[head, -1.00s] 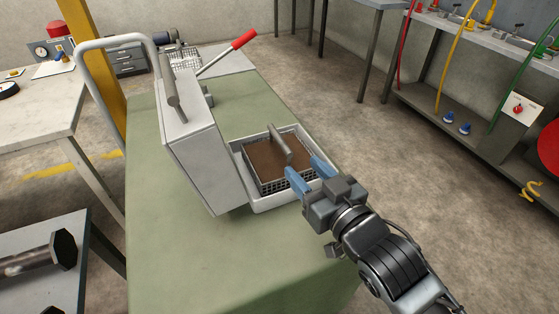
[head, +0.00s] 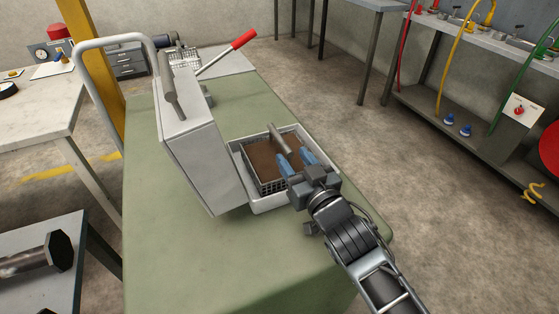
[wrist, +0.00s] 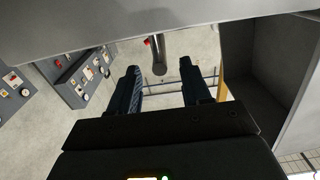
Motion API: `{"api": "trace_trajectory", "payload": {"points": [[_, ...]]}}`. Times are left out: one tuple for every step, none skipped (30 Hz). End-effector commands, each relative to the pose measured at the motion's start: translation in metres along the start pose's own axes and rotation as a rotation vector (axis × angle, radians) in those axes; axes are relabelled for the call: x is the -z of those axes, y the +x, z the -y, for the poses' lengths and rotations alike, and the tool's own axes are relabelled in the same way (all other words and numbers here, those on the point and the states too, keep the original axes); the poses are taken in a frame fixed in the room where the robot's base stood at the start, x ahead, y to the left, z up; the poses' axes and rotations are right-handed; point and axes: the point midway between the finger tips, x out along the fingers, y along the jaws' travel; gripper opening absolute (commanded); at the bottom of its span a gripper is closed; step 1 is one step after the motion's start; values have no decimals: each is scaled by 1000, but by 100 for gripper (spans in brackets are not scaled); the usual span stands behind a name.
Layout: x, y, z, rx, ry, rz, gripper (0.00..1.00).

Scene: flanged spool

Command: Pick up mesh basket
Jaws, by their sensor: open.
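The mesh basket (head: 273,187) is a dark wire basket with brown contents. It sits in a pale tray (head: 287,205) beside the grey machine on the green table. A grey bar handle (head: 279,137) stands up over its middle. My gripper (head: 293,156) is open, with blue fingers over the basket's right part, close to the handle's near end. In the wrist view, a grey bar that looks like the handle (wrist: 159,56) lies between the two fingertips in the picture, slightly ahead of them. I cannot tell whether either finger touches it.
The tall grey machine (head: 203,150) stands directly left of the tray, with a red-gripped lever (head: 225,54) behind. The green table (head: 190,250) is clear in front. A workbench (head: 40,120) stands left; a shelf with hoses stands right.

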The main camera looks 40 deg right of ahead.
Motion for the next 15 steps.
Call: {"api": "trace_trajectory", "payload": {"points": [[0,2,0,0,0,0,48],[0,3,0,0,0,0,48],[1,5,0,0,0,0,48],[1,8,0,0,0,-1,48],[2,11,0,0,0,-1,48],[2,16,0,-1,0,0,48],[2,21,0,-1,0,-1,48],[2,26,0,-1,0,-1,48],[2,32,0,0,0,-1,48],[3,37,0,0,0,-2,48],[2,41,0,0,0,0,48],[2,46,0,0,0,-1,48],[2,50,0,0,0,-1,48],[2,53,0,-1,0,0,48],[2,56,0,-1,0,0,48]]}}
